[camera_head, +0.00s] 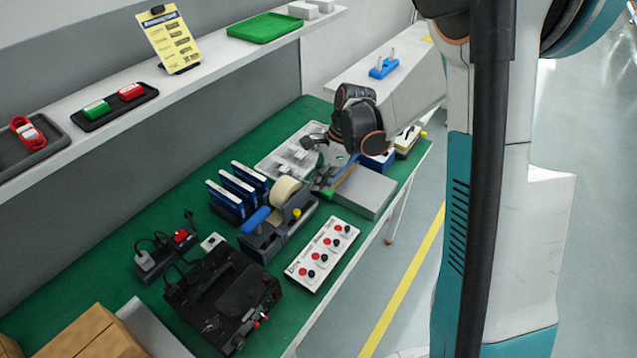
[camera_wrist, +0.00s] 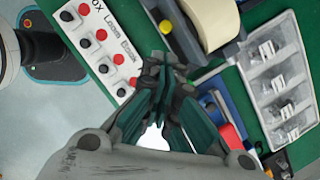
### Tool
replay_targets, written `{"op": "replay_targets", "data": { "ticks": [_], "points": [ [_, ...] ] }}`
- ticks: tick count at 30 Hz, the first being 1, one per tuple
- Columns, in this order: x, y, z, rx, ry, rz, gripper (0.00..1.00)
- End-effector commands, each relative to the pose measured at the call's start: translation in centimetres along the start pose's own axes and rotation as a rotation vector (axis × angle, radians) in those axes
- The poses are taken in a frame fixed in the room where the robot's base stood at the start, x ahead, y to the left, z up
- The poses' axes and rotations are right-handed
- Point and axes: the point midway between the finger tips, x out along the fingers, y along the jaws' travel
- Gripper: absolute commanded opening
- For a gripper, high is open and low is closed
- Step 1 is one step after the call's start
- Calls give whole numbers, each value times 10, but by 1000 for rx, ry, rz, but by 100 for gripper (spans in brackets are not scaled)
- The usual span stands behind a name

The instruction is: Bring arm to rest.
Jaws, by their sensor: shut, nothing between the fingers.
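My gripper (camera_wrist: 163,68) shows in the wrist view with its fingertips together and nothing between them. It points down over the green bench, beside the white panel with red and black knobs (camera_wrist: 97,40) and the tape dispenser (camera_wrist: 190,35). In the head view my arm reaches from the right over the green bench (camera_head: 190,260), and my gripper (camera_head: 325,182) is small and partly hidden among the things near the grey box (camera_head: 362,192).
The tape dispenser (camera_head: 262,243), blue binders (camera_head: 238,185), a tray of clear packets (camera_head: 285,158) and a black device (camera_head: 222,302) crowd the bench. A shelf (camera_head: 200,82) runs along the wall above. Open floor with a yellow line (camera_head: 405,285) lies right of the bench.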

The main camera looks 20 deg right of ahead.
Motion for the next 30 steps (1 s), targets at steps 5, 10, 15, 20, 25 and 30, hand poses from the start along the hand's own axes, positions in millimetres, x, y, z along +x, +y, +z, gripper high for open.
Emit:
{"op": "replay_targets", "data": {
  "ticks": [5,10,15,20,25,30],
  "points": [
    [0,0,0,0,0,0,0],
    [0,0,0,0,0,0,0],
    [-7,3,2,-32,5,-10,0],
    [-36,16,12,-171,34,-55,0],
    [-75,39,23,-390,87,-118,0],
    [-108,65,31,-608,152,-173,0]
  ]
}}
